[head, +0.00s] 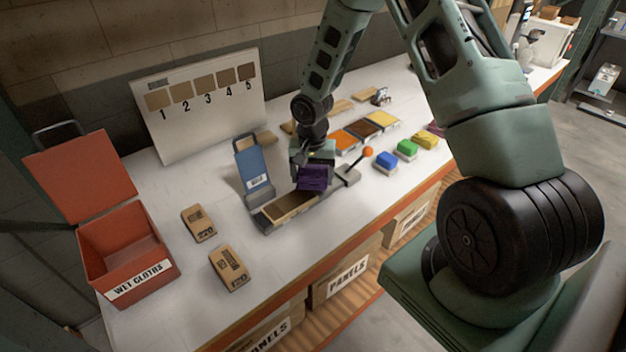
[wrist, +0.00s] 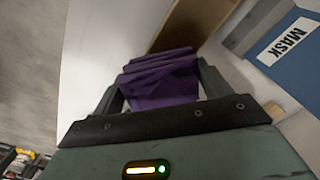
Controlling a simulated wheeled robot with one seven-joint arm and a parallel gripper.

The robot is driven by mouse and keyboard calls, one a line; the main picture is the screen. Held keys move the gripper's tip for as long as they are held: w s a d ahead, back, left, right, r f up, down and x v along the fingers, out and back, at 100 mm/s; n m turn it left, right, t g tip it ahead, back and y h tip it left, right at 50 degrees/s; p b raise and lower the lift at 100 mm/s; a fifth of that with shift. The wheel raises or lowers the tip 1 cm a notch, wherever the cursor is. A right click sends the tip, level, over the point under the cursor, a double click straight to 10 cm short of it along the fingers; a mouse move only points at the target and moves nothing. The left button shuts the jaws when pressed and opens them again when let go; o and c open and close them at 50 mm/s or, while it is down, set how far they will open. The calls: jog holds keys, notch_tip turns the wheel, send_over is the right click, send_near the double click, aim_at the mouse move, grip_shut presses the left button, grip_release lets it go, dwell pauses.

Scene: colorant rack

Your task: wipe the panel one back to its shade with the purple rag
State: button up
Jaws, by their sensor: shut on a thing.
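My gripper (head: 313,163) is shut on the folded purple rag (head: 312,179), low at the right end of a brown panel (head: 285,207). In the wrist view the purple rag (wrist: 162,80) sits between both fingers, with the brown panel (wrist: 192,24) just beyond it. The panel lies in a long grey holder (head: 262,222) on the white bench. I cannot tell whether the rag touches the panel; the rag and gripper hide its right end. A white board (head: 200,130) behind shows brownish swatches numbered 1 to 5, with swatch 1 (head: 158,99) at the left.
A blue MASK stand (head: 254,165) rises just behind the holder. An open red WET CLOTHS bin (head: 125,255) and two tan blocks (head: 199,223) (head: 229,268) stand left. Color trays (head: 363,131) and blue, green and yellow blocks (head: 386,162) lie right. The front middle bench is clear.

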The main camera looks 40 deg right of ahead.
aim_at(311, 171)
jog(key=shift+w+r+p, duration=0.15)
jog(key=shift+r+p, duration=0.4)
jog(key=shift+r, duration=0.25)
jog(key=shift+r+p, duration=1.35)
jog(key=shift+r, duration=0.55)
jog(key=shift+a, duration=0.15)
